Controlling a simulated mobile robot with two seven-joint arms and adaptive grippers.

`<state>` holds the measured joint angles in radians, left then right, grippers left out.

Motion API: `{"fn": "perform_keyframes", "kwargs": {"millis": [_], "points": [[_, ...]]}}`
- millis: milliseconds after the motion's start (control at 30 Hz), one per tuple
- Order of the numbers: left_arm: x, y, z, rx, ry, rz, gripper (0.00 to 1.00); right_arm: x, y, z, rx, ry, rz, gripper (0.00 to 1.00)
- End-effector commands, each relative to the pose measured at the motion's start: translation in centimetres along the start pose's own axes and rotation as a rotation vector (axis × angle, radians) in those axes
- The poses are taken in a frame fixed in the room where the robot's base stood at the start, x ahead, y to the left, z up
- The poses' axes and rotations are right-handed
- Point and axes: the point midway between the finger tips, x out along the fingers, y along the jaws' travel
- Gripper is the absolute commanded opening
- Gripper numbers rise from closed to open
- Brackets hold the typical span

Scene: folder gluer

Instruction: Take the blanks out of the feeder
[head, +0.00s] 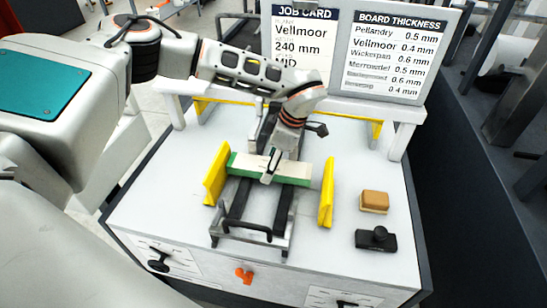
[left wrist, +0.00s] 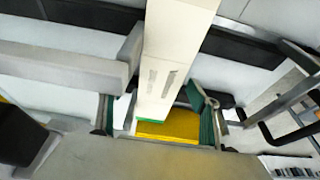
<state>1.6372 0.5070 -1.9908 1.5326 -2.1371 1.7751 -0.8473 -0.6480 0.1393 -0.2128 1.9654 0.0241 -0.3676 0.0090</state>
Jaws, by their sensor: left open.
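The blanks (head: 298,170) lie as a cream stack with a green front edge, across two dark rails of the feeder (head: 235,203) and between two yellow side guides (head: 216,174) (head: 327,192). My left gripper (head: 270,172) reaches down over the middle of the stack. In the left wrist view the cream blanks (left wrist: 172,60) run between the green-padded fingers of my left gripper (left wrist: 157,116), which stand apart on either side. I cannot tell whether a finger touches the stack. A yellow guide shows beyond its end. My right gripper is not in view.
A tan block (head: 374,201) and a black device (head: 376,239) stand on the white tabletop (head: 330,250) at the right. A job card (head: 303,45) and a board thickness chart (head: 393,55) stand behind.

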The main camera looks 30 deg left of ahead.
Motion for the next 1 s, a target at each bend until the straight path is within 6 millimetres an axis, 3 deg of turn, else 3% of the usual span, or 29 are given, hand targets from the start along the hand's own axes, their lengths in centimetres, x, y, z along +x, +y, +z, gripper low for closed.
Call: {"fn": "perform_keyframes", "kwargs": {"millis": [233,267,433,1000], "points": [[0.1,0.0,0.0,0.000,0.000,0.000,0.62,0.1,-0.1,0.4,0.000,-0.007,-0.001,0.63],[0.1,0.0,0.0,0.000,0.000,0.000,0.57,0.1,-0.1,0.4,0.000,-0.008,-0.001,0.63],[0.1,0.0,0.0,0.000,0.000,0.000,0.13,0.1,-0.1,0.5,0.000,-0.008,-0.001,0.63],[-0.4,-0.6,1.4,0.000,0.000,-0.001,0.12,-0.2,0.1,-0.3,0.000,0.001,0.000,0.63]]}}
